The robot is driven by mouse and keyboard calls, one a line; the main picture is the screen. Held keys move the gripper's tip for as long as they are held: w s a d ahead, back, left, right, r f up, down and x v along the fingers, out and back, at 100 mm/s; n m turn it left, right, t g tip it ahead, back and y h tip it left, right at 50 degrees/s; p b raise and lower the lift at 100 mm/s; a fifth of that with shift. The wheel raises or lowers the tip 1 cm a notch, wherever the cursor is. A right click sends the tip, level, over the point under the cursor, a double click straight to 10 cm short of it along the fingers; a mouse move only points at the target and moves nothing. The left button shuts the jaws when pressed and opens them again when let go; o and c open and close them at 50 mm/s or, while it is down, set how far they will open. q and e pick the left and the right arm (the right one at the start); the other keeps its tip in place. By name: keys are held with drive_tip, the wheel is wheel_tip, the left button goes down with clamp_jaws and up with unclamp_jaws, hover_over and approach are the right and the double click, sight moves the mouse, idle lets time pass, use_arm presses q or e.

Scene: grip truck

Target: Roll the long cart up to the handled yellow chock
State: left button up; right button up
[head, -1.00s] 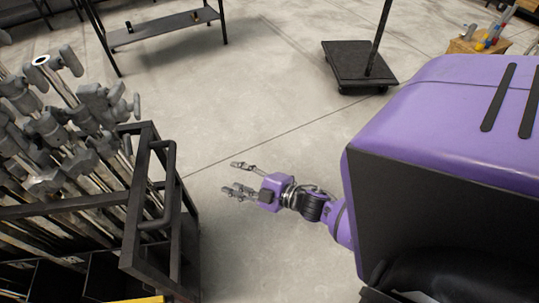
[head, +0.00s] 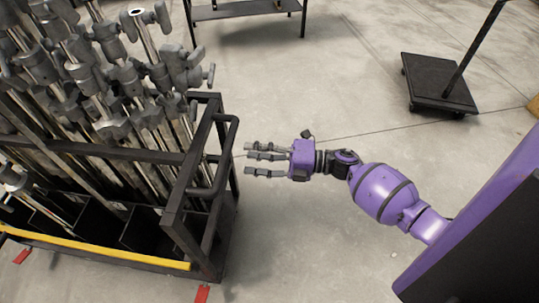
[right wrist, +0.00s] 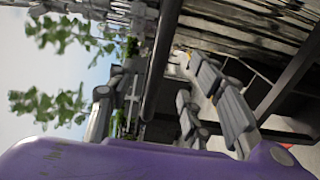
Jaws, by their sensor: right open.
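The long cart is a black metal frame packed with grey metal stands, at the left of the head view, with an upright end handle (head: 233,135). My right gripper (head: 250,159) is open and empty, its spread fingers pointing left just short of that handle. In the right wrist view the fingers (right wrist: 225,100) show beside a dark bar (right wrist: 162,65); whether they touch it I cannot tell. A yellow strip (head: 95,248) runs along the cart's lower near side. No handled yellow chock can be made out. My left gripper is out of view.
A black flat dolly (head: 438,85) with an upright pole stands at the upper right. A black metal table (head: 240,10) is at the top. Red pieces (head: 202,293) lie low by the cart's near side. The concrete floor between cart and dolly is clear.

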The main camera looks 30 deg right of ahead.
sight(226, 153)
drive_tip(key=x, duration=0.8)
clamp_jaws()
idle(0.4)
drive_tip(key=shift+a, duration=0.1)
